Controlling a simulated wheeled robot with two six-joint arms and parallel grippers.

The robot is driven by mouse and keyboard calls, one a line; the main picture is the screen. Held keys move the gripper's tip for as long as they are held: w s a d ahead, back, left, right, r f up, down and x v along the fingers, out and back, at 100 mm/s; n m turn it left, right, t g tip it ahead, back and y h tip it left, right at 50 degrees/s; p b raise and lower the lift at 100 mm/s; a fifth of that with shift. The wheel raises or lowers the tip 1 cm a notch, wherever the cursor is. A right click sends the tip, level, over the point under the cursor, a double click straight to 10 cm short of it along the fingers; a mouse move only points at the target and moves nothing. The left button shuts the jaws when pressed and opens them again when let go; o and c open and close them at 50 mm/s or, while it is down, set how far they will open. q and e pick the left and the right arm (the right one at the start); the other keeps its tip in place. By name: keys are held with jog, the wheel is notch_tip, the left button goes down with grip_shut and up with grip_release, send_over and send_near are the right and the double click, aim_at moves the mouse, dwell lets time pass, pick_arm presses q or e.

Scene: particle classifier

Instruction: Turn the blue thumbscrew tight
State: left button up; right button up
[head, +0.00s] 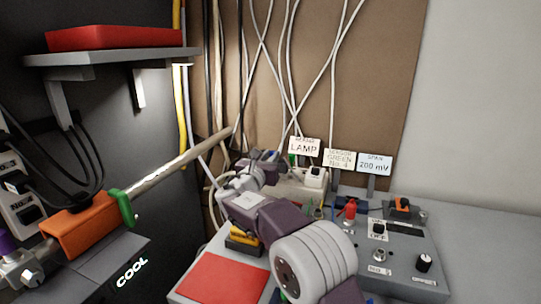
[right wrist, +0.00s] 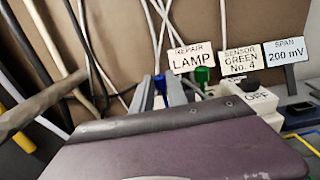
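The blue thumbscrew (right wrist: 160,84) shows in the right wrist view as a small blue piece between the two grey fingertips of my right gripper (right wrist: 161,92). The fingers stand on either side of it and look closed on it; their contact faces are hidden. In the head view my right gripper (head: 262,157) reaches to the back of the bench, by the wall, and the thumbscrew cannot be made out there.
A green screw (right wrist: 202,75) stands to the right of the fingers, near the LAMP sign (head: 304,147). A switch box (head: 314,177) and a control box (head: 400,258) lie further right. A metal tube (head: 180,162) slants in from the left. Cables hang behind.

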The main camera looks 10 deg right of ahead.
jog(key=o, duration=0.4)
jog(key=p+v, duration=0.1)
jog(key=v, duration=0.8)
jog(key=shift+s, duration=0.1)
